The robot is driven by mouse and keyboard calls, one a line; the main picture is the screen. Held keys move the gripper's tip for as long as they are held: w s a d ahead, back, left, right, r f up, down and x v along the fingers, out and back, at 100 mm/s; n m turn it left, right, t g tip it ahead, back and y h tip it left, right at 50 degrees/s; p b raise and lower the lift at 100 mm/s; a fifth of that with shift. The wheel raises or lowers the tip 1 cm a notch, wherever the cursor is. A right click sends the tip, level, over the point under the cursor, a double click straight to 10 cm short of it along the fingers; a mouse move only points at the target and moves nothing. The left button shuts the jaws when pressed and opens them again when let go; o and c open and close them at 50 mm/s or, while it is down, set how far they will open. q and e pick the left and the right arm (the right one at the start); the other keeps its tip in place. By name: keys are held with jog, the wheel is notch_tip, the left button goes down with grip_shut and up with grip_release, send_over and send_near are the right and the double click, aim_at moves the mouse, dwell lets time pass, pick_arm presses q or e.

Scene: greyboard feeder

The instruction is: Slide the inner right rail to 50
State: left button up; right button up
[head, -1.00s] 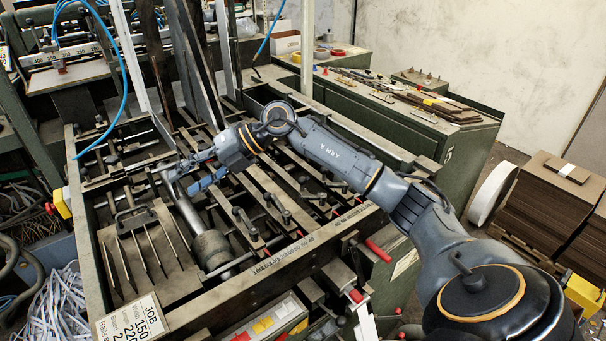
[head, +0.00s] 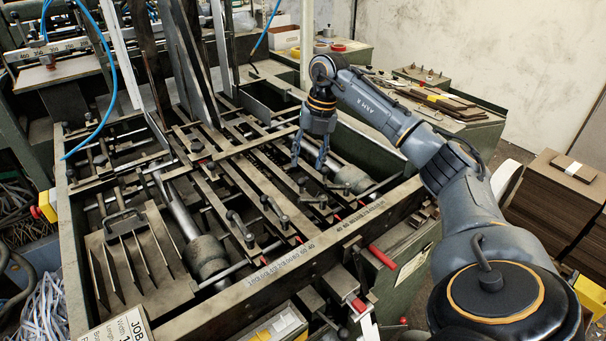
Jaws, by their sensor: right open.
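The feeder bed (head: 67,235) holds several long grey metal rails running front to back, with dark knobs and bar handles. The inner right rail seems to be the one with dark clamp knobs (head: 323,200), right of the middle; its red front pointer (head: 337,218) stands near the right half of the number scale (head: 350,221). The exact reading is too small to tell. My right gripper (head: 309,166) points down, open and empty, at the far knob of this rail; I cannot tell whether it touches. My left gripper is not in view.
Left of the middle is another rail with a bar handle (head: 241,229). Tall upright plates (head: 192,65) rise at the back. A grey cylinder (head: 206,257) lies at the left. A red handle (head: 382,257) sticks out at the front. A job card (head: 122,330) is at the front left.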

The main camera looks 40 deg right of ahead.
aim_at(302, 179)
jog(key=f, duration=0.4)
jog(key=a+f+p, duration=0.1)
jog(key=f, duration=0.1)
jog(key=shift+w, duration=0.4)
jog(key=shift+c, duration=0.6)
grip_shut()
